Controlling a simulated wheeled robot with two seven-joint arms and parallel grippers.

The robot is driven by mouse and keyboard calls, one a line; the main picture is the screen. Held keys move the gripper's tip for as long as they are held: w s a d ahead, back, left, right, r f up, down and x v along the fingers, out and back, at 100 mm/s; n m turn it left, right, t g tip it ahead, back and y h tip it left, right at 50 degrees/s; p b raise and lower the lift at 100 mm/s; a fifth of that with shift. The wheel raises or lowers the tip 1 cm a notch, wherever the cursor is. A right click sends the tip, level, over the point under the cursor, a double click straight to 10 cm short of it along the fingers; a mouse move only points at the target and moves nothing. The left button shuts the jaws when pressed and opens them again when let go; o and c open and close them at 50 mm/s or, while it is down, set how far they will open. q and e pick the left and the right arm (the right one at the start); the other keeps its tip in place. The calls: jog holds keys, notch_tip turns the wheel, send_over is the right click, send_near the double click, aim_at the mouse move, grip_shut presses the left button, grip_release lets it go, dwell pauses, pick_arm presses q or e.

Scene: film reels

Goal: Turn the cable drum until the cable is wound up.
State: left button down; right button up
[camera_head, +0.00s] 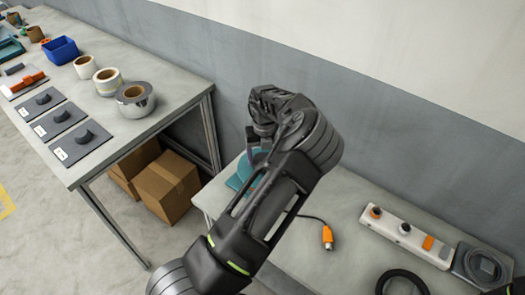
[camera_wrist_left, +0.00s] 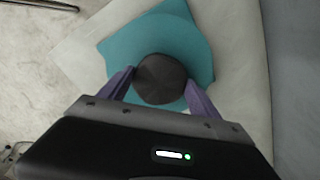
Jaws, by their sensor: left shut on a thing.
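The teal cable drum (camera_head: 246,166) sits on the near table, mostly hidden behind my left arm in the head view. In the left wrist view the teal drum (camera_wrist_left: 195,40) shows from above, with a dark round knob (camera_wrist_left: 160,78) at its middle. My left gripper (camera_wrist_left: 160,88) has its two purple fingers on either side of the knob and is shut on it. The black cable (camera_head: 313,219) runs out on the table from behind my arm and ends in an orange plug (camera_head: 327,238). My right gripper is in neither view.
A white power strip (camera_head: 400,236), a coiled grey cable (camera_head: 484,266) and a black ring (camera_head: 402,280) lie to the right on the same table. A second table (camera_head: 150,130) with tape rolls (camera_head: 135,98) and a blue bin (camera_head: 60,50) stands left. Cardboard boxes (camera_head: 166,187) are under it.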

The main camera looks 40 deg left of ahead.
pick_arm(q)
jog(key=shift+n, duration=0.5)
jog(key=shift+c, duration=0.7)
grip_release()
jog(key=shift+r, duration=0.1)
jog(key=shift+r+b, duration=0.35)
jog(key=shift+r, duration=3.45)
